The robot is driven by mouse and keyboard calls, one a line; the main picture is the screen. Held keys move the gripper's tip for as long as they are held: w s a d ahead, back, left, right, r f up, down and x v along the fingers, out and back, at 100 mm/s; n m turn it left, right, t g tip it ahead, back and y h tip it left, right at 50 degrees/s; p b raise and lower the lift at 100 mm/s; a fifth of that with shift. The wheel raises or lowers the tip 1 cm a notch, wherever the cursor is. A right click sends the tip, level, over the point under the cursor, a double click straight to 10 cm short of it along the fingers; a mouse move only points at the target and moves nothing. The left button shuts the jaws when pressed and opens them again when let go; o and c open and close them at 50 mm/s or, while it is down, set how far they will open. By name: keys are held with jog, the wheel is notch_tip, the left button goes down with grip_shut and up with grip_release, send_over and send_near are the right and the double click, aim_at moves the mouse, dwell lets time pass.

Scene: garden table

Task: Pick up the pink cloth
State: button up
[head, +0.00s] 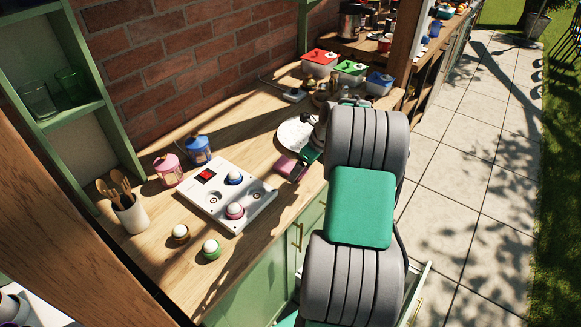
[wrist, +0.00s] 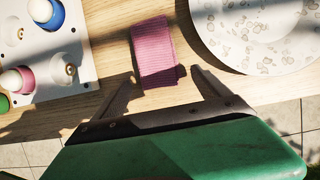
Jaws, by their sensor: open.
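The pink cloth (wrist: 154,52) lies on the wooden counter, between the white board and the speckled plate in the wrist view. It looks folded or rolled and ribbed. In the head view the pink cloth (head: 288,166) is partly hidden by my arm. My gripper (wrist: 158,86) is open and empty. Its two fingers point toward the cloth's near end, one on each side of it in the picture. I cannot tell the height of the fingers above the counter. In the head view my gripper (head: 305,160) is mostly hidden by my own arm.
A speckled plate (wrist: 225,40) lies close on the right. A white board (wrist: 50,60) with egg-like pieces stands on the left. Pink (head: 168,170) and blue (head: 198,150) jars, a utensil cup (head: 133,216) and lidded boxes (head: 350,71) stand on the counter. The counter's front edge is near.

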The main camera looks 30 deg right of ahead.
jog(key=shift+w+a+f, duration=0.1)
jog(key=shift+w+f, duration=0.25)
jog(key=shift+f, duration=0.3)
jog(key=shift+c, duration=0.2)
jog(key=c, duration=1.1)
jog(key=shift+r, duration=0.2)
